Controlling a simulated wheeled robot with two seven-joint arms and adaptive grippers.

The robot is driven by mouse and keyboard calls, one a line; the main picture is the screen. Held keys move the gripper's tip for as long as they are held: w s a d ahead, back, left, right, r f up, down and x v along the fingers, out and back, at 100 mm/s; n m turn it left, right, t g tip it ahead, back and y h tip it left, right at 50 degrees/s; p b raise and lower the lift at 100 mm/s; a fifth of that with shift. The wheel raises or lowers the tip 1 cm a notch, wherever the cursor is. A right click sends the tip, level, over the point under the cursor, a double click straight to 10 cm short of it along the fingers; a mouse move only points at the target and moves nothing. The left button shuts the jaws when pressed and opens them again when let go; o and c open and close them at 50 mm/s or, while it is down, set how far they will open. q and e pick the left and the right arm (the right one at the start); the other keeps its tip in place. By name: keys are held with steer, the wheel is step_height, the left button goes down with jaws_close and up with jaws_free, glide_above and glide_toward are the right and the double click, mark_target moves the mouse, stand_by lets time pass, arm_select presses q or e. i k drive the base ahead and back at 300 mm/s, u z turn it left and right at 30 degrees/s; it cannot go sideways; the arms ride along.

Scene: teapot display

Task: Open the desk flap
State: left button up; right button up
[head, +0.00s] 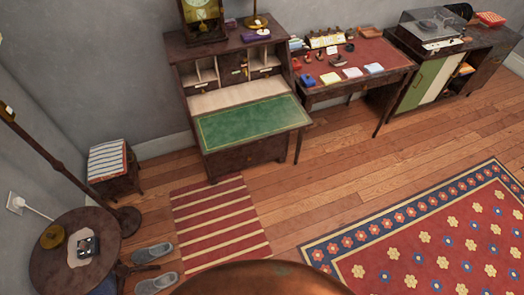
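The wooden writing desk (223,167) stands against the back wall, left of the middle in the head view. Its flap (250,122) is folded down and lies about level, with its green writing surface facing up. Above and behind the flap I see the desk's open inside, with pale cubbyholes (206,71) and small drawers. Neither of my grippers is in view. A rounded brown shape at the bottom edge is too close and cut off to tell what it is.
A striped red rug (220,222) lies in front of the desk. Slippers (153,253) and a round table (75,252) stand at the left. A red-topped table (352,60) stands close at the desk's right. A patterned carpet (425,235) covers the right front floor.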

mark_target(228, 129)
steer(key=z, duration=0.2)
steer(key=i, duration=0.9)
steer(key=u, duration=0.25)
